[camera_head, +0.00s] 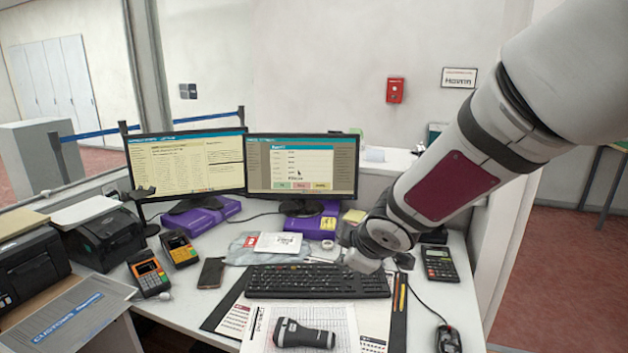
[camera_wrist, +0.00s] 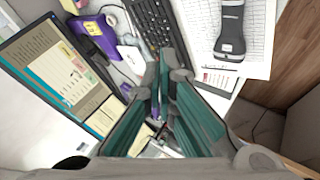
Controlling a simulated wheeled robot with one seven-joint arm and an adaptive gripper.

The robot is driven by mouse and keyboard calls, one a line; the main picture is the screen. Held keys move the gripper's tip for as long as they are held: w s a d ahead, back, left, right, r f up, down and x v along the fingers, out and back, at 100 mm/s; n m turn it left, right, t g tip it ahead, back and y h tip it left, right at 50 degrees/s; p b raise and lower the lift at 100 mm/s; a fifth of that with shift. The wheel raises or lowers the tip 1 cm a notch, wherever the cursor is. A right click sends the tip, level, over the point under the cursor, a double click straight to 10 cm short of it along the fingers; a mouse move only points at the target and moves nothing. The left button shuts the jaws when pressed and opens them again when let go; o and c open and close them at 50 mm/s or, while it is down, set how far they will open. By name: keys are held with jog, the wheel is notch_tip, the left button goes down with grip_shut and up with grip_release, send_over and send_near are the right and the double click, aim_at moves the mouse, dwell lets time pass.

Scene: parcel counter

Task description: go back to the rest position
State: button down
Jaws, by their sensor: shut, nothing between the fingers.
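My arm reaches in from the upper right of the head view. My gripper (camera_head: 362,264) is over the desk, at the right part of the black keyboard (camera_head: 310,281) in that picture. In the wrist view my gripper (camera_wrist: 165,70) shows its two fingers together, with nothing held between them. The keyboard (camera_wrist: 153,22) appears beyond the fingertips. The gap between my gripper and the desk cannot be told exactly.
Two monitors (camera_head: 188,165) (camera_head: 302,166) stand at the back. A dark handheld scanner (camera_head: 304,334) lies on paper in front. A calculator (camera_head: 439,263) and mouse (camera_head: 447,338) are at right; card terminals (camera_head: 149,275) and printers (camera_head: 104,237) at left.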

jog(key=s+d+r+m+g+h+p, duration=0.1)
jog(key=s+d+r+m+h+p, duration=0.25)
jog(key=s+d+r+m, duration=0.8)
jog(key=s+r+m+g+p, duration=0.1)
jog(key=s+r, duration=0.1)
jog(key=s, duration=0.9)
jog(key=s+r+m+g+y+p, duration=0.1)
jog(key=s+r, duration=0.1)
jog(key=s, duration=1)
jog(key=shift+s+d+g+p, duration=0.25)
jog(key=shift+d+g+p, duration=0.05)
jog(key=shift+g, duration=0.1)
